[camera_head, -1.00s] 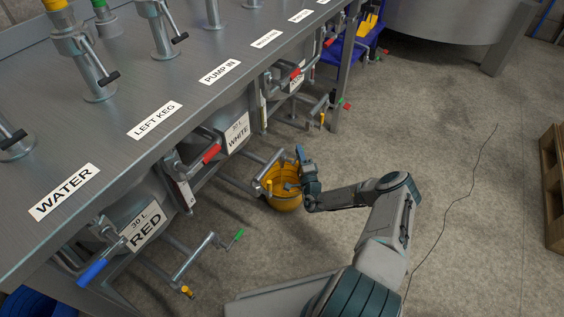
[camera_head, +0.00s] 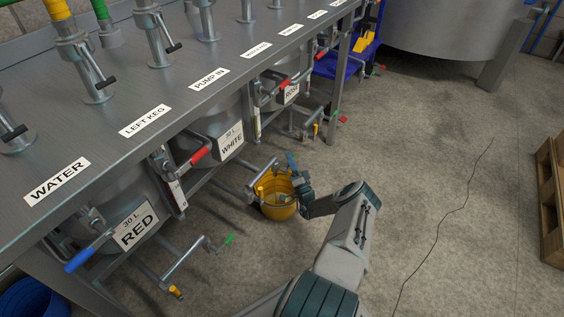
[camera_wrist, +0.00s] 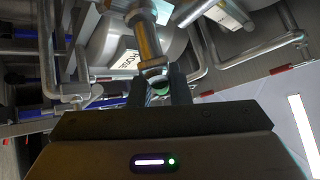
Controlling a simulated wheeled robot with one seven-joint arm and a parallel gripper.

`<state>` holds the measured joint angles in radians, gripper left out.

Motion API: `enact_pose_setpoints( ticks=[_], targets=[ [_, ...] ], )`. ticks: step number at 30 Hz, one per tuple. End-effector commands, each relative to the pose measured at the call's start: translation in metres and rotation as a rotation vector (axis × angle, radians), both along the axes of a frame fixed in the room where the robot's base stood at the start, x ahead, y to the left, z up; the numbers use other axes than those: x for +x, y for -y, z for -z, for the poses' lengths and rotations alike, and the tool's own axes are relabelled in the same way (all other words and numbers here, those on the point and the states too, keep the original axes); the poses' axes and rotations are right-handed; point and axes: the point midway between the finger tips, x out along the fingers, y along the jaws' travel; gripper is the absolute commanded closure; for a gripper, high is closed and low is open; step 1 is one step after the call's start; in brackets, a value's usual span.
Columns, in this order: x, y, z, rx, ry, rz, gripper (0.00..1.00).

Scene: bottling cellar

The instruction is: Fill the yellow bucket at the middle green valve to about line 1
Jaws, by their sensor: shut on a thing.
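The yellow bucket (camera_head: 279,212) stands upright on the floor in front of the WHITE keg (camera_head: 231,142) in the head view. The middle pipe's yellow-tipped spout (camera_head: 260,191) is at the bucket's left rim, apparently over its mouth. My gripper (camera_head: 292,172) is at the bucket's upper right, at the end of that pipe. The bucket's lines and any liquid level are too small to tell.
A steel bench (camera_head: 150,85) with labelled taps overhangs the kegs. The left green valve (camera_head: 229,240) and a far green valve (camera_head: 335,113) stick out low beneath it. A wooden pallet (camera_head: 552,200) stands at the right. The floor between is clear, apart from a thin dark line.

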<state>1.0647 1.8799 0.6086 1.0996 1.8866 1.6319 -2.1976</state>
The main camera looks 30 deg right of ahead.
Motion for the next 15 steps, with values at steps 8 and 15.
enact_pose_setpoints(
  ticks=[8,15],
  targets=[
    [-0.0050,0.0027,0.0031,-0.002,0.000,0.005,1.00],
    [-0.0042,0.0023,0.0029,-0.001,0.000,0.005,0.63]
  ],
)
